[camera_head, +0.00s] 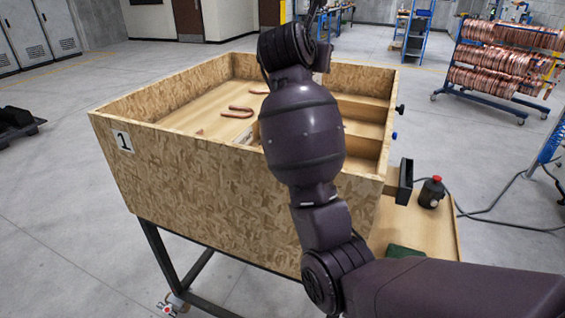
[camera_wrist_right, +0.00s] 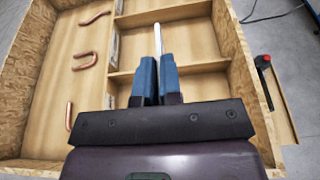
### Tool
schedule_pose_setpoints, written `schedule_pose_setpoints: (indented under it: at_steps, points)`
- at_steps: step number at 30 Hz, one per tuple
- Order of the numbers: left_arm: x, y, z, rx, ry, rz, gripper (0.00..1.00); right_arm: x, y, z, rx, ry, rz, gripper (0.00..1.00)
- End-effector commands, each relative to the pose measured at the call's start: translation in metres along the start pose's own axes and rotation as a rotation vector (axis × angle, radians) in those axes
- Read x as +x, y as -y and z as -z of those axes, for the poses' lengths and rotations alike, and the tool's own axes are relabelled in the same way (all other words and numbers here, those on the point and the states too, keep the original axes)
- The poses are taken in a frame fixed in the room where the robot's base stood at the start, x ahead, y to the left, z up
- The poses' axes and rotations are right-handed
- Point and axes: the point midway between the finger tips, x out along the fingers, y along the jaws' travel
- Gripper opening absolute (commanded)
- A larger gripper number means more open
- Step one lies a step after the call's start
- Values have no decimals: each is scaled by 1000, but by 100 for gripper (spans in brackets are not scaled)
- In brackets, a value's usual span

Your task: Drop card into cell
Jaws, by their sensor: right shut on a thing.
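My right gripper (camera_wrist_right: 157,75) has blue fingers and is shut on a thin white card (camera_wrist_right: 158,38), seen edge-on in the right wrist view. The card points away from the fingertips, over the divided side of the wooden box. Behind it are the open cells, including a middle cell (camera_wrist_right: 195,42) and a nearer cell (camera_wrist_right: 190,88) partly covered by the fingers. I cannot tell how high the card is above the cell floor. In the head view my right arm hides its gripper and part of the cells (camera_head: 361,147). My left gripper is in neither view.
The chipboard box (camera_head: 200,185) has a "1" label on its corner. Bent copper tubes (camera_head: 237,111) lie in its large open section. A dark bottle with a red cap (camera_head: 432,192) stands on a side shelf.

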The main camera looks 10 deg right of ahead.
Motion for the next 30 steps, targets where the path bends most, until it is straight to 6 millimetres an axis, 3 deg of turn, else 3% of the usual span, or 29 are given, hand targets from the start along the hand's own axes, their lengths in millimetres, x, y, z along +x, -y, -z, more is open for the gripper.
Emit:
schedule_pose_setpoints:
  at_steps: [16,28,30]
  points:
    - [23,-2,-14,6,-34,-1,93,16,0,51,-3,0,1,0]
    - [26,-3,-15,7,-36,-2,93,17,0,55,-1,0,-1,0]
    - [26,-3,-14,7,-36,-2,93,17,0,55,-1,0,-1,16]
